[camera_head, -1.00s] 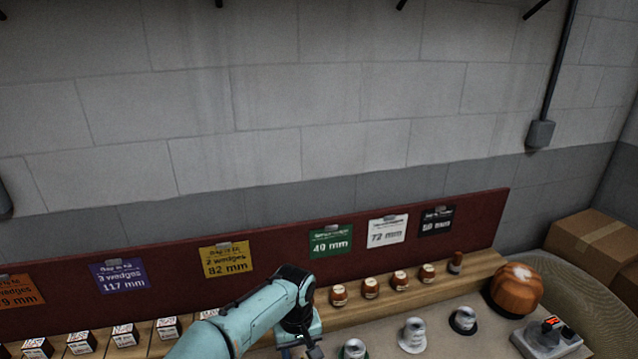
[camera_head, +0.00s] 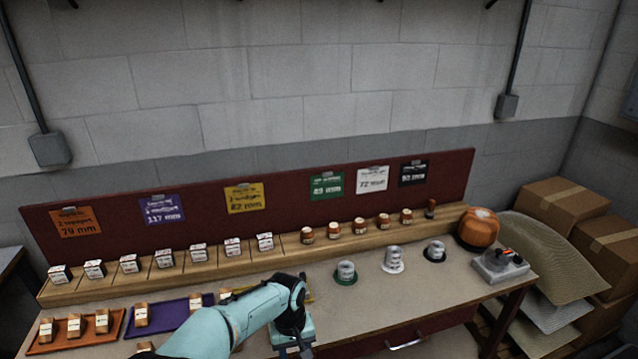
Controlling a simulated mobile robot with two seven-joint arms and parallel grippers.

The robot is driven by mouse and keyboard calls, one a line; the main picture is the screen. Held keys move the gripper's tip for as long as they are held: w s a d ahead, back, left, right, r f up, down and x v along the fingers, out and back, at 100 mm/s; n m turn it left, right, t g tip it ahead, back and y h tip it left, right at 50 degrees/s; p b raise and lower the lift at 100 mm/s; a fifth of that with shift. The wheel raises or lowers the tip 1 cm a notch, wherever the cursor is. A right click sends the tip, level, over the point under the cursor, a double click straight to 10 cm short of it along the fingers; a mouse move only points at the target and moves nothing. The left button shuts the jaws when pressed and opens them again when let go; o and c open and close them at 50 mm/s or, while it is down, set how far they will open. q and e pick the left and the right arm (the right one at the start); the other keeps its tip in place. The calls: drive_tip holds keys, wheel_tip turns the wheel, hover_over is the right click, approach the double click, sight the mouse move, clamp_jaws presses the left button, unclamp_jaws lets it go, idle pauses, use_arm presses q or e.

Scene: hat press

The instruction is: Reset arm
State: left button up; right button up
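My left arm (camera_head: 225,325) comes in from the lower left, teal with a black wrist. Its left gripper (camera_head: 294,350) points down over the workbench (camera_head: 385,318) at the bottom edge of the view. The fingers are small and partly cut off, so I cannot tell whether they are open or shut, and I see nothing clearly held. The forearm hides part of a yellow tray (camera_head: 308,296) behind it. My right gripper is not in view.
A purple tray (camera_head: 172,318) and an orange tray (camera_head: 78,329) hold wooden wedges at left. Labelled blocks and jars line the back shelf (camera_head: 285,258). A green-based form (camera_head: 345,272), a white form (camera_head: 393,259), a black-based form (camera_head: 434,250) and a control box (camera_head: 500,265) stand right.

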use_arm(q)
drive_tip(key=s+a+f+g+h, duration=0.1)
drive_tip(key=s+a+f, duration=0.1)
drive_tip(key=f, duration=0.7)
drive_tip(key=s+a+f+h, duration=0.1)
drive_tip(key=s+f, duration=0.2)
drive_tip(key=f, duration=0.6)
drive_tip(key=s+a+f, duration=0.1)
drive_tip(key=s+f, duration=0.2)
drive_tip(key=s, duration=0.4)
drive_tip(key=s+a+f+n, duration=0.1)
drive_tip(key=s+f, duration=0.3)
drive_tip(key=s, duration=0.4)
drive_tip(key=s+a+f+h, duration=0.1)
drive_tip(key=s+a+f, duration=0.1)
drive_tip(key=s+f, duration=0.2)
drive_tip(key=s, duration=0.3)
drive_tip(key=shift+s+t, duration=0.15)
drive_tip(key=shift+t, duration=0.25)
